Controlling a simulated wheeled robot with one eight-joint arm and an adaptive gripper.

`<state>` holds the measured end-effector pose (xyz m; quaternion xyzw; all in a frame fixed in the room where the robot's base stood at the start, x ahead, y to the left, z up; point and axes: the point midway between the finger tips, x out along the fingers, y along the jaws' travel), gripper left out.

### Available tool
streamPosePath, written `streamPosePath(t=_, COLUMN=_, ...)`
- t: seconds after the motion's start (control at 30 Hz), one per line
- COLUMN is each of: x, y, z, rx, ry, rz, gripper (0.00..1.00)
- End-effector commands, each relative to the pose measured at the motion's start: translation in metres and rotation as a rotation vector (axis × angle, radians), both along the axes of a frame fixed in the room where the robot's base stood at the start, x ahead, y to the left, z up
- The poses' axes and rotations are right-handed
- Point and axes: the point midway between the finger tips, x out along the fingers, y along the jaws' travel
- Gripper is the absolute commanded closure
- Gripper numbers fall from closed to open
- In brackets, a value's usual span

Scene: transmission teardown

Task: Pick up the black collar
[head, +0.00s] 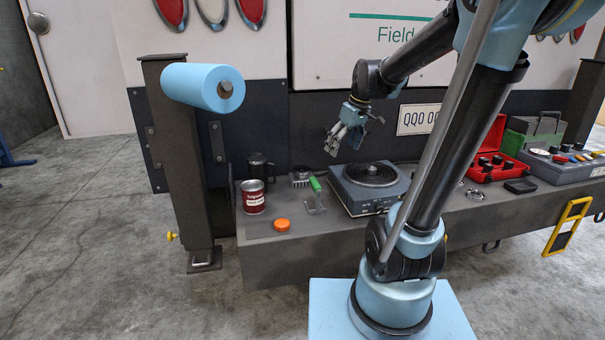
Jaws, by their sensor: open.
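My gripper (335,143) hangs open and empty above the left back part of the grey bench, its fingers pointing down and to the left. Below and right of it stands a blue-grey box unit (360,200) with a round black ring-shaped part (370,174) on top. This may be the black collar, but I cannot tell for sure. The gripper is apart from it. A dark cylinder (258,166) stands at the back left, behind the red can. A flat black piece (520,186) lies on the bench at the right.
On the bench (300,255) are a red can (253,197), an orange cap (282,225), a green-handled tool (315,186) and a small finned metal part (301,176). An open red case (492,160) and a grey tray of parts (565,170) stand at right. A blue roll (203,87) juts out at upper left.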

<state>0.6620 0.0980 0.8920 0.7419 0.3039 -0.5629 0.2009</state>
Motion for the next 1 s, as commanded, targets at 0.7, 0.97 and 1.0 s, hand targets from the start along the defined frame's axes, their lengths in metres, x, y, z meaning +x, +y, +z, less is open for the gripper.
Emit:
streamPosePath(t=0.7, x=0.151, y=0.082, z=0.0, rx=0.058, ry=-0.094, rz=0.406, gripper=0.18)
streamPosePath(t=0.97, x=0.158, y=0.096, z=-0.034, rx=0.06, ry=-0.095, rz=0.411, gripper=0.18)
streamPosePath(t=1.0, x=0.159, y=0.098, z=-0.04, rx=0.059, ry=-0.096, rz=0.411, gripper=0.18)
